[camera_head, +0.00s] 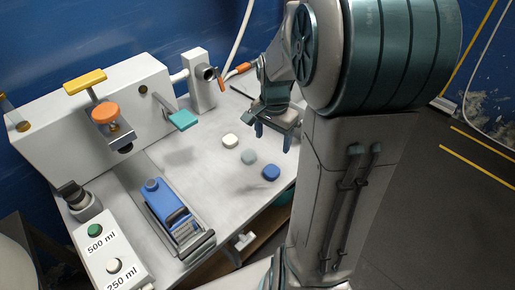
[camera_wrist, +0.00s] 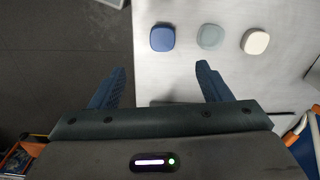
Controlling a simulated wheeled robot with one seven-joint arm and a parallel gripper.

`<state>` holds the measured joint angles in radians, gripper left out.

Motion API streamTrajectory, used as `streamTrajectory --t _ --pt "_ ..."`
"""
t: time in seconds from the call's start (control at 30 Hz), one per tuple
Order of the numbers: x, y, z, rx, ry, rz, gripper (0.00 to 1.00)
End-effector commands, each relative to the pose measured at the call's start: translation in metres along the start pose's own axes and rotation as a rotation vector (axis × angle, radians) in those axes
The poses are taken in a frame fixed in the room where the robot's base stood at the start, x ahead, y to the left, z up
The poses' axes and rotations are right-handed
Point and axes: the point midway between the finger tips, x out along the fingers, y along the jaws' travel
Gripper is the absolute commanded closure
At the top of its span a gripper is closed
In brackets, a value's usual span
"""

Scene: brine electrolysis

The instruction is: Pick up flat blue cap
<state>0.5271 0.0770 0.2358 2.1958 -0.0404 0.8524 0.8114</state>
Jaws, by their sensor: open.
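The flat blue cap (camera_head: 271,173) lies on the white bench near its right edge. In the wrist view the blue cap (camera_wrist: 162,38) is at the top, beyond the fingertips and roughly between them in width. My gripper (camera_head: 272,132) is above the bench's right part, with its fingers pointing down. In the wrist view my gripper (camera_wrist: 161,78) is open, with both blue fingers wide apart and nothing between them. The blue cap is apart from the fingers and fully visible.
A grey-green cap (camera_head: 249,157) and a cream cap (camera_head: 230,141) lie in a row with the blue one. A blue device (camera_head: 168,203) and a white box with handles (camera_head: 95,125) stand to the left. The white bench (camera_head: 207,178) is clear around the caps.

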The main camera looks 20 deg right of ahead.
Motion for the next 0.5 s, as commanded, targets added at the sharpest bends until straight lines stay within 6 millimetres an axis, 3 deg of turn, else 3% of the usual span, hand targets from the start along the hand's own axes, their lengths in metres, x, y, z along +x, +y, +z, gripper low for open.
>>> streamTrajectory --t 0.1,0.27,0.5 --pt "0.013 0.0 -0.011 0.076 -0.018 0.004 0.29" --pt "0.033 0.0 -0.014 0.103 -0.026 0.009 0.29" --pt "0.08 0.0 -0.012 0.102 -0.026 0.008 0.29"
